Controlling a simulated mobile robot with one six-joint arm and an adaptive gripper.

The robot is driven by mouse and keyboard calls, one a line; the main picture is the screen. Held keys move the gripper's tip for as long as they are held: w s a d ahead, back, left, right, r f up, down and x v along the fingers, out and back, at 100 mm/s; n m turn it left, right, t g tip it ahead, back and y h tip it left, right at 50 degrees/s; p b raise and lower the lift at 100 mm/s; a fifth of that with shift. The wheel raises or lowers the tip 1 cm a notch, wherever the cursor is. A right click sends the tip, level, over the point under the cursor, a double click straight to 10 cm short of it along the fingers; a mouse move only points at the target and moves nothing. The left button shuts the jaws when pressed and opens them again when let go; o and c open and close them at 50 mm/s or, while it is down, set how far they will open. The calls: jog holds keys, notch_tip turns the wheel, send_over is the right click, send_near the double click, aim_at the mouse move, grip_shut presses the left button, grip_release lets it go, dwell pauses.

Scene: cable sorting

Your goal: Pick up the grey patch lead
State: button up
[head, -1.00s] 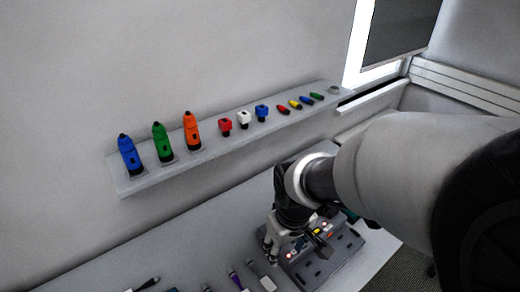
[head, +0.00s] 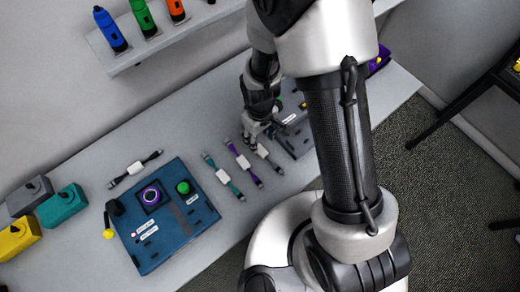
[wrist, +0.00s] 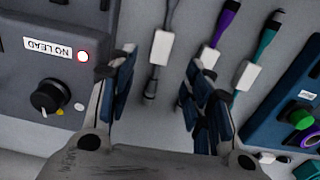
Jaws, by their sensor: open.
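The grey patch lead (head: 264,152) lies on the table, at the right end of a row of leads, with a white label block at its middle. My gripper (head: 251,142) is over its far end in the head view and hides part of it. In the wrist view, the grey lead's white block (wrist: 162,47) and grey cable show between the two spread fingers of my gripper (wrist: 160,78). The fingers are open and empty. I cannot tell how far above the lead they are.
A purple lead (head: 243,164) and a teal lead (head: 223,177) lie close by. A dark grey panel box (wrist: 45,75) marked "NO LEAD" stands beside the grey lead. A blue panel box (head: 165,233) and a black lead (head: 135,168) are farther left.

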aim_at(260, 149)
jog(key=shift+f+b, duration=0.8)
jog(key=shift+f, duration=2.75)
jog(key=shift+c, duration=0.2)
grip_shut()
